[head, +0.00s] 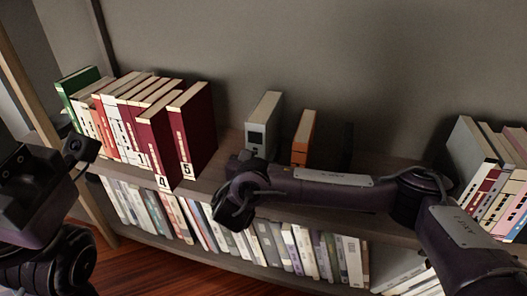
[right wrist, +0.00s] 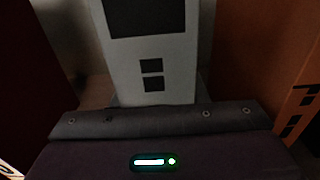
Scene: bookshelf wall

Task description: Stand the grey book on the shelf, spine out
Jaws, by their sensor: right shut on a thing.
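The grey book (head: 262,124) stands upright on the upper shelf, its spine with a dark label facing out. The right wrist view shows the spine (right wrist: 152,60) close up, with two small dark squares below the label. My right gripper (head: 248,162) is at the lower front of the grey book and shut on it. The fingers are hidden behind the hand in both views. My left gripper (head: 82,148) is at the left edge of the head view, away from the book; its jaw opening is unclear.
An orange book (head: 303,137) stands just right of the grey book, with a dark upright thing (head: 347,145) beyond it. Maroon volumes (head: 198,125) stand to the left, across a gap. More books (head: 480,165) lean at the far right. The lower shelf is packed with books (head: 290,245).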

